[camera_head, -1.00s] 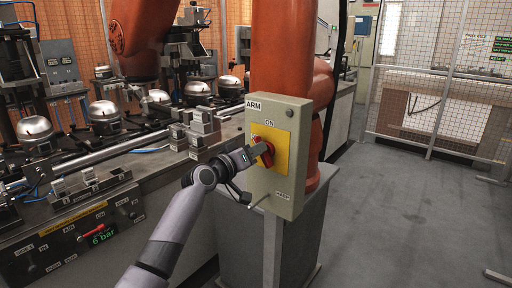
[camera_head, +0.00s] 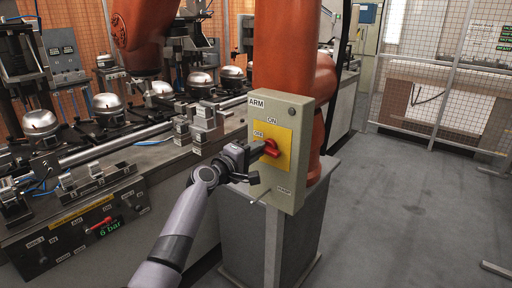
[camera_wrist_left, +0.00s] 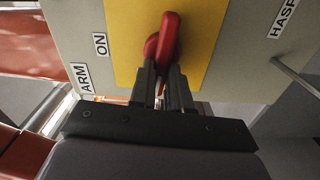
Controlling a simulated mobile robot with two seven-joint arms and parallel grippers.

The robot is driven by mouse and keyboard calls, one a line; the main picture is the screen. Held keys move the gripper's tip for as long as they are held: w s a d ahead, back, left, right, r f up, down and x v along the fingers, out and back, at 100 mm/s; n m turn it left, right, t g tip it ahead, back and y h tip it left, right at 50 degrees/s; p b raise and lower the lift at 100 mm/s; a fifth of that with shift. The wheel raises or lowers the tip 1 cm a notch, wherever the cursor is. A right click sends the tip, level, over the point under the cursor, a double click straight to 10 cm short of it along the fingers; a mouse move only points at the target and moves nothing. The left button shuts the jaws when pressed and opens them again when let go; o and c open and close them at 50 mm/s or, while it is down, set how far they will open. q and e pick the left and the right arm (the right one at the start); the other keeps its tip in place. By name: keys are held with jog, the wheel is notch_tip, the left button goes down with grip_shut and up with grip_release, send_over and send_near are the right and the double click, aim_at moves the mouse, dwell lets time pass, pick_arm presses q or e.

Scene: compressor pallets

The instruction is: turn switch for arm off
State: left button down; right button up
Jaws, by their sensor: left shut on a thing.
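The grey-green switch box marked ARM (camera_head: 295,118) stands in front of the orange robot's column. Its yellow plate (camera_head: 283,165) carries a red rotary switch (camera_head: 271,148), with an ON label above and an OFF label at upper left. The switch handle lies roughly crosswise, pointing left. My left gripper (camera_head: 258,151) reaches it from the left and is shut on the handle. In the left wrist view, the two dark fingers (camera_wrist_left: 163,83) hold the lower end of the red handle (camera_wrist_left: 164,40). The fingers hide part of the handle. My right gripper is not in view.
A metal hasp rod (camera_head: 259,191) sticks out at the box's lower left. The orange robot column (camera_head: 285,50) stands right behind the box. A bench with several silver domes (camera_head: 40,124) fills the left. The grey floor (camera_head: 400,210) at right is clear.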

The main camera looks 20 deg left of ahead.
pick_arm(q)
jog(key=shift+f+n, duration=0.15)
jog(key=shift+n, duration=0.35)
jog(key=c, duration=1.1)
grip_release()
jog(key=shift+p+v, duration=0.5)
jog(key=shift+v, duration=3.1)
